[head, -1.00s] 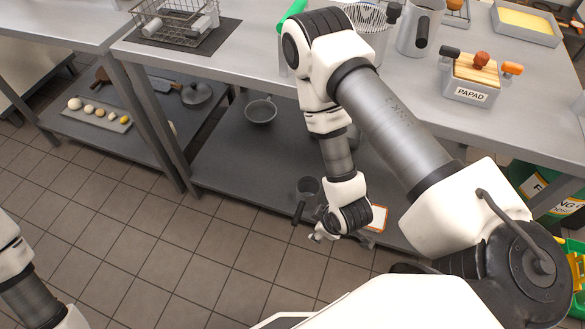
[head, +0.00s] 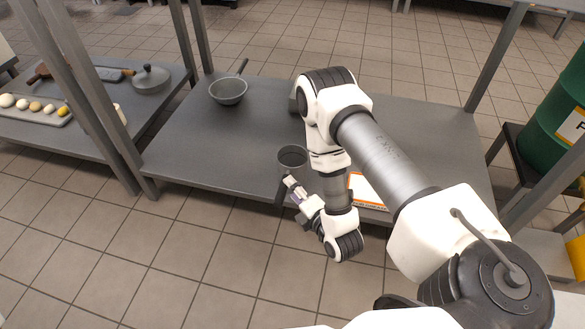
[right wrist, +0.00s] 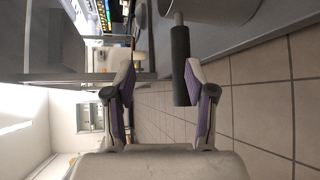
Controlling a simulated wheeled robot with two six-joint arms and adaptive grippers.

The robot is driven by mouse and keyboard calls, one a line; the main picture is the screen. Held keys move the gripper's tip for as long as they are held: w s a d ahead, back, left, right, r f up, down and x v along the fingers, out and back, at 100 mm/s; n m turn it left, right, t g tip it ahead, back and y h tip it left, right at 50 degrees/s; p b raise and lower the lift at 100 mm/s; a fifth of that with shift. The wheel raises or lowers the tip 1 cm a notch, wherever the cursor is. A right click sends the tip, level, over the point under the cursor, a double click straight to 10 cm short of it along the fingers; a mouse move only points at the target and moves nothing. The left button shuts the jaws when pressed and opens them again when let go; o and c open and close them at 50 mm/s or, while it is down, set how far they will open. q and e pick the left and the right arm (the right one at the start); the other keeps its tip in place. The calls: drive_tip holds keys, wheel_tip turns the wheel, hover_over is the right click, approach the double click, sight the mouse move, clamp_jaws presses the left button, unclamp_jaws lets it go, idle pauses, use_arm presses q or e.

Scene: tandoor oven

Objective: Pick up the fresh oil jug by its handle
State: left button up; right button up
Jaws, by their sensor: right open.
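A grey metal jug (head: 292,157) stands upright at the front edge of the lower shelf, its dark handle (head: 280,189) pointing out over the floor. I take it for the oil jug; no label shows. My right gripper (head: 291,186) is open beside the handle, below my right arm. In the right wrist view the jug (right wrist: 212,8) is cut off at the top, and its black handle (right wrist: 181,66) shows close to the right finger of my open gripper (right wrist: 159,82), on the inner side. Contact cannot be told. My left gripper is out of view.
The lower shelf (head: 190,150) also bears a dark pan (head: 228,91) and a white, orange-edged card (head: 370,192). Table legs (head: 190,35) rise around it. A green drum (head: 560,115) stands at right. The floor in front is clear.

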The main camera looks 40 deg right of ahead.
drive_tip(key=w+f+b, duration=0.1)
drive_tip(key=w+b, duration=0.1)
drive_tip(key=w+d+f+b, duration=0.1)
drive_tip(key=w+f, duration=0.1)
drive_tip(key=w+f+b, duration=0.1)
drive_tip(key=w+b, duration=0.1)
drive_tip(key=w, duration=0.1)
drive_tip(key=shift+d+f+b, duration=0.35)
drive_tip(key=shift+d, duration=0.05)
drive_tip(key=shift+w+r, duration=0.15)
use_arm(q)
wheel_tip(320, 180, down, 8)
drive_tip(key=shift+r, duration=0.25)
use_arm(e)
clamp_jaws()
